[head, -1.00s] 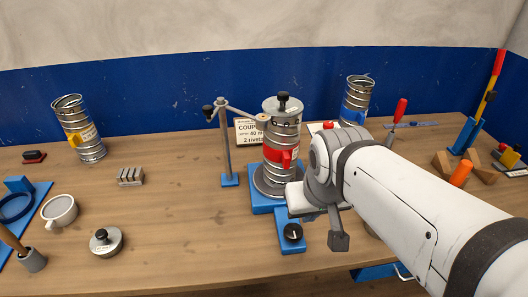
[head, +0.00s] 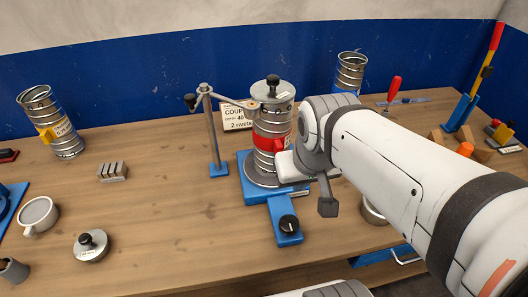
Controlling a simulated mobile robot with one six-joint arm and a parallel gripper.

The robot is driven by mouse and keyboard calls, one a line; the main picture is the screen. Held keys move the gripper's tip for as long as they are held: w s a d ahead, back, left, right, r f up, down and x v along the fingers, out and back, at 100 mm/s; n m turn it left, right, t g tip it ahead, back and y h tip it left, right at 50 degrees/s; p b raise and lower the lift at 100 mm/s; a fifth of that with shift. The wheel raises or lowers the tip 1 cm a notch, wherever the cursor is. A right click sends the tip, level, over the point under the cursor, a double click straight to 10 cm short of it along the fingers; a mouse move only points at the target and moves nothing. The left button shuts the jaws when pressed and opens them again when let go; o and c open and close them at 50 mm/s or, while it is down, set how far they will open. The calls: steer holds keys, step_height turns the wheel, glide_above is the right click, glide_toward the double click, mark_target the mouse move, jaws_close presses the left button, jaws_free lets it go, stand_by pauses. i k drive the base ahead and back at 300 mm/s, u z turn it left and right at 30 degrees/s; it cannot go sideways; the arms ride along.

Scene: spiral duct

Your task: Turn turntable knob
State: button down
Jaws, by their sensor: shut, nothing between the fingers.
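The turntable (head: 262,180) is a round grey plate on a blue base. A black knob (head: 289,224) with a small pale mark sits on the base's front arm. A ribbed silver duct (head: 272,117) with a red band stands upright on the turntable, with a black-knobbed cap on top. My gripper (head: 291,167) is beside the duct's lower right, above and behind the knob in the picture, apart from the knob. It looks shut and empty; its fingertips are not clear. A dark grey part (head: 327,206) of my wrist hangs to the right of the knob.
A sign (head: 235,117) stands behind. A grey lidded disc (head: 91,246) and slotted block (head: 112,171) lie left. The table between them and the turntable is clear.

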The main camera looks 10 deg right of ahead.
mark_target(289, 224)
steer(key=u, duration=0.1)
steer(key=k, duration=0.55)
steer(key=z, duration=1.75)
steer(key=k, duration=1.1)
steer(key=u, duration=1)
steer(key=i, duration=1)
